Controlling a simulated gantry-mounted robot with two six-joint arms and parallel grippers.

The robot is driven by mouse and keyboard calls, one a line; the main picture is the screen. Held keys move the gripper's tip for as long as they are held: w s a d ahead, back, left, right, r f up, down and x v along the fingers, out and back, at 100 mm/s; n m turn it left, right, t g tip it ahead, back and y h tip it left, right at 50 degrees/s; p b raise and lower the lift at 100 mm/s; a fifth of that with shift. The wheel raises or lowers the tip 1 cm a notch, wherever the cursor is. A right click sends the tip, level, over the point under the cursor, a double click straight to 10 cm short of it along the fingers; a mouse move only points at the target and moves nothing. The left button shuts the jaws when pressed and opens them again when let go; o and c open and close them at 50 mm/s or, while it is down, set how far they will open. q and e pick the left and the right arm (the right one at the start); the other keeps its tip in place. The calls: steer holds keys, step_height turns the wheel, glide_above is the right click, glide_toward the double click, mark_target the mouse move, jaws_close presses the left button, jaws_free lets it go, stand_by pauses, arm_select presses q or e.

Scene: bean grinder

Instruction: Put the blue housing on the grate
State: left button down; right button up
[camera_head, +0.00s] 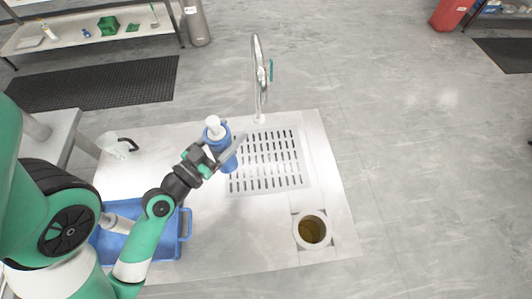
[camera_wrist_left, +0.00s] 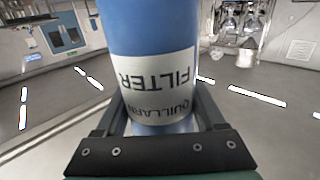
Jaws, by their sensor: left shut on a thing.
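The blue housing (camera_head: 229,163) is a blue cylinder with a white top and a white label. In the left wrist view the housing (camera_wrist_left: 150,30) stands between the fingers, with its label reading "QUILLAR... FILTER" upside down. My left gripper (camera_head: 221,154) is shut on it. In the head view the housing is at the left edge of the slotted grate (camera_head: 268,160), partly covered by the gripper. I cannot tell whether its bottom touches the surface. My right gripper is not in view.
A faucet (camera_head: 259,75) stands behind the grate. A round opening with brown contents (camera_head: 312,230) is at the front right. A blue tray (camera_head: 185,225) lies at the left under my arm. A clear jug (camera_head: 115,145) stands at the back left. Most of the grate is bare.

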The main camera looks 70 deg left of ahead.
arm_select(q)
steer(key=w+a+f+p, duration=0.2)
steer(key=w+f, duration=0.2)
steer(key=w, duration=0.2)
steer(key=w+a+f+p, duration=0.2)
steer(key=w+f+p, duration=0.1)
steer(key=w+f, duration=0.2)
steer(key=shift+w, duration=0.85)
steer(key=f+b, duration=0.1)
steer(key=f, duration=0.1)
steer(key=f+b, duration=0.1)
steer(key=shift+w+f+b, duration=0.2)
steer(key=shift+f+b, duration=0.15)
steer(key=shift+f, duration=0.15)
jaws_free()
steer(key=p+v, duration=0.2)
steer(key=v, duration=1)
